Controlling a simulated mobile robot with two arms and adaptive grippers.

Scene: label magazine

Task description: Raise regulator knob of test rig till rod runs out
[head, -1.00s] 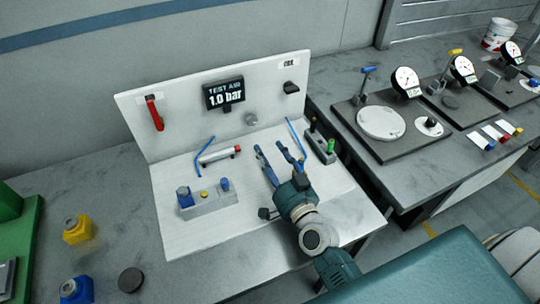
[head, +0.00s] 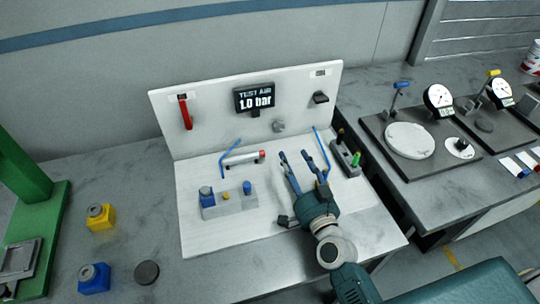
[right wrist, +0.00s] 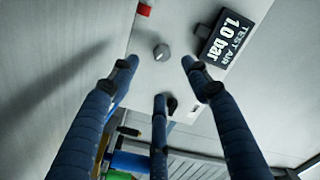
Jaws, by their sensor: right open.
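The test rig is a white board (head: 204,238) with an upright back panel. The grey regulator knob (head: 279,127) sits low on that panel, right of and below the black display (head: 254,98) reading TEST AIR 1.0 bar. In the right wrist view the knob (right wrist: 161,52) shows beyond the spread fingers. A cylinder (head: 243,158) with a red end lies in front of the panel; whether its rod is out is too small to tell. My right gripper (head: 305,160) is open and empty above the board, in front of the knob and apart from it. My left gripper is not in view.
A red lever (head: 185,113) and a black knob (head: 320,97) are on the panel. A grey valve block (head: 229,204) stands left of my gripper, a block with coloured plugs (head: 345,160) right. Blue hoses run beside. Dial gauge stands (head: 438,96) are at right, loose yellow (head: 100,217) and blue (head: 94,278) parts at left.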

